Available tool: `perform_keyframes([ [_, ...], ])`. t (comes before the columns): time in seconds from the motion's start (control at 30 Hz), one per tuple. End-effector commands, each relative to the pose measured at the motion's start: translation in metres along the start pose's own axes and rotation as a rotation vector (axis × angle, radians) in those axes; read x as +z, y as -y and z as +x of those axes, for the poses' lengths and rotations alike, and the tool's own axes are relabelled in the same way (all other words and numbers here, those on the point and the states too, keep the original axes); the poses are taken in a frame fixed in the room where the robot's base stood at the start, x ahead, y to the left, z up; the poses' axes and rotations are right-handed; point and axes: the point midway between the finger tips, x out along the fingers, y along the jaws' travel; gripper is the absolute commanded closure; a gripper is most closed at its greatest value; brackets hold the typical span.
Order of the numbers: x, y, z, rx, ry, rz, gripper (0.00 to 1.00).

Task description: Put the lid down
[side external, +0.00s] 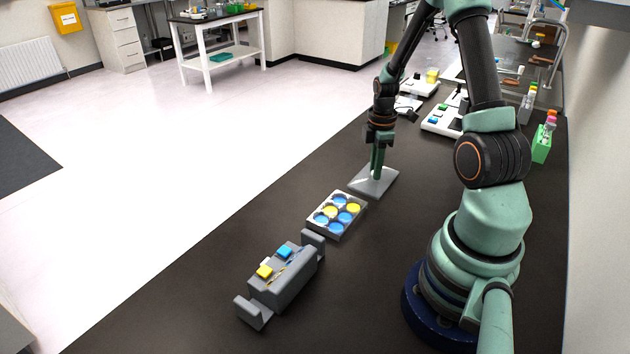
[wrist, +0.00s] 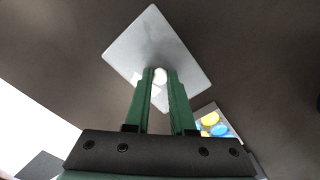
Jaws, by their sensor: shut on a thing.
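The lid (side external: 368,186) is a flat grey translucent plate just beyond the well plate, low at the dark bench top. I cannot tell whether it touches the bench. My gripper (side external: 377,174) points down and is shut on the small knob at the middle of the lid. In the wrist view the lid (wrist: 130,48) lies beyond the green fingers (wrist: 160,80), with the pale knob between their tips. The well plate (side external: 337,214) is uncovered and has several wells of blue and yellow. Part of it shows at the lower right of the wrist view (wrist: 212,122).
A grey rack (side external: 285,280) with blue and yellow caps stands in front of the well plate. White devices (side external: 442,120) stand behind the lid. A green tube rack (side external: 541,145) is at the right edge. The bench left of the lid is narrow; its edge is near.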

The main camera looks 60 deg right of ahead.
Motion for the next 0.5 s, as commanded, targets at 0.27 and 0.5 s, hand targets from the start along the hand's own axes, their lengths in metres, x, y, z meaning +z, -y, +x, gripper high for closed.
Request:
perform_keyframes([
  [0.27,0.0,-0.0003,0.0008,0.0,0.0,0.0,1.0],
  [0.5,0.0,-0.0002,0.003,0.0,0.0,0.0,0.48],
])
